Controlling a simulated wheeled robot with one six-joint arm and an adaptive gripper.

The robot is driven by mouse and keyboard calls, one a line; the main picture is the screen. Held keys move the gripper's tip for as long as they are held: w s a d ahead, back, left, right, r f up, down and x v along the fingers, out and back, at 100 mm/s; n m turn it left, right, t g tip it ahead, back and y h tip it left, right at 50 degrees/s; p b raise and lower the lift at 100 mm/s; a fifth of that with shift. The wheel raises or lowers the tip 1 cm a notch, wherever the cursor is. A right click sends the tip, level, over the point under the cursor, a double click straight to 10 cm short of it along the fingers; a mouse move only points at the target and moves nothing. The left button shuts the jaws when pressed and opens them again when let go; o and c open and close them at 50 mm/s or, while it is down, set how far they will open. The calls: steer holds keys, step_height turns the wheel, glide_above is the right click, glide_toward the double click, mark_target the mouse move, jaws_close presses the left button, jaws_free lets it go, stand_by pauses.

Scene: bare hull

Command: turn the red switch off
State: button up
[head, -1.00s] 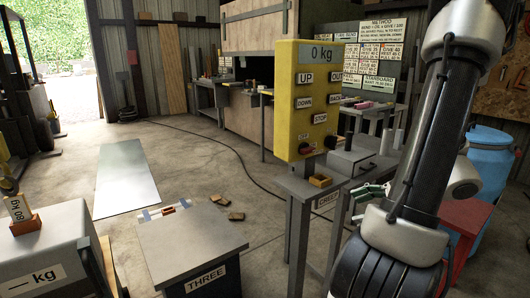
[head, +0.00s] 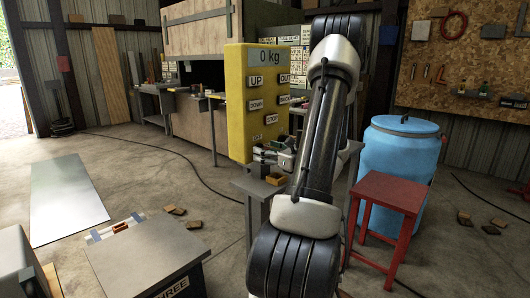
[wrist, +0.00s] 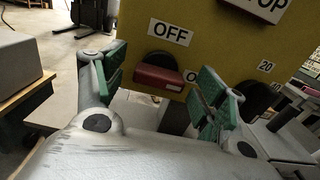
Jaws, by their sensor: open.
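The red switch (wrist: 158,79) is on the lower part of a yellow control box (head: 239,100). In the wrist view its red handle sits on a dark round base, below the OFF label (wrist: 170,32). A second label beginning with O (wrist: 190,77) is partly hidden to its right. My gripper (wrist: 165,82) is open, with its green-padded fingers on either side of the red handle. I cannot tell whether they touch it. In the head view my gripper (head: 272,156) is at the box's lower front, and the switch is hidden there.
A dark knob (wrist: 262,96) marked 20 is right of my right finger. A small table stands under the box. A red stool (head: 393,192) and a blue barrel (head: 400,150) stand to the right. A grey block marked THREE (head: 145,255) is front left.

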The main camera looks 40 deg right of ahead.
steer(key=shift+w, duration=0.3)
steer(key=c, duration=1)
